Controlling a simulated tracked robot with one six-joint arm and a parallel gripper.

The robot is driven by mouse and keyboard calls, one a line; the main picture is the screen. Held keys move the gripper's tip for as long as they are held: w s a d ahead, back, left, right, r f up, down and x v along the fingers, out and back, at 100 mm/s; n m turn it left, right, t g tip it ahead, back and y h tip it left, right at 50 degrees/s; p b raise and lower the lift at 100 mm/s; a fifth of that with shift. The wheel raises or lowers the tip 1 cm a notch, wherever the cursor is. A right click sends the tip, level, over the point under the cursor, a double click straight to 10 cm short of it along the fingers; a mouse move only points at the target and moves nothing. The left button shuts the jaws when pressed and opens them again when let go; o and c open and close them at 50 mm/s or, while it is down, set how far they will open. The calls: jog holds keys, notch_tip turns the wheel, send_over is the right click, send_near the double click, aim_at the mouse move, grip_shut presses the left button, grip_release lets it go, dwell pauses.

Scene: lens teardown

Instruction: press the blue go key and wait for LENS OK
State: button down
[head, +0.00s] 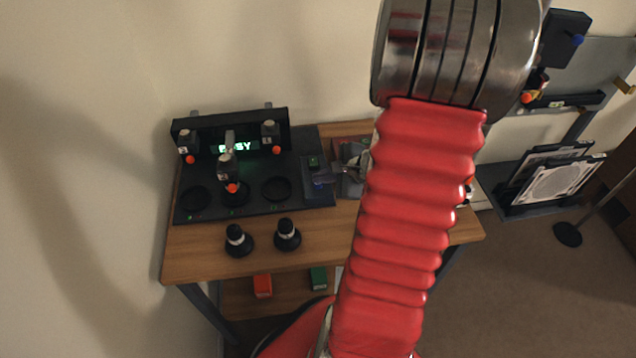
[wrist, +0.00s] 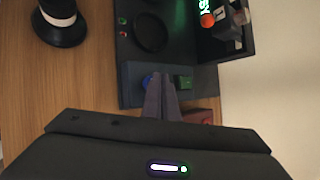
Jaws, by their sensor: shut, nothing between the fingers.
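The blue go key (wrist: 147,80) is on the small key block of the black console, beside a green key (wrist: 184,82). In the wrist view my gripper (wrist: 161,77) is shut and empty, its fingertips right at the blue key and partly covering it. Whether they touch or press it I cannot tell. In the head view the blue key (head: 319,183) shows dimly, just left of my gripper. The console's display (head: 236,147) has green letters that look like BUSY, partly hidden by a part standing in front. I do not see LENS OK.
The console deck (head: 255,168) has round dark seats; a grey part with an orange knob (head: 230,180) stands in the middle one. Two black knob-like pieces (head: 238,240) (head: 287,235) stand on the wooden table (head: 200,262) in front. A tray with items is right of the console, partly behind my arm.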

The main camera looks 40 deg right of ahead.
jog(key=shift+r, duration=0.65)
notch_tip(320, 180, up, 5)
jog(key=shift+r, duration=0.1)
dwell(0.6)
dwell(0.7)
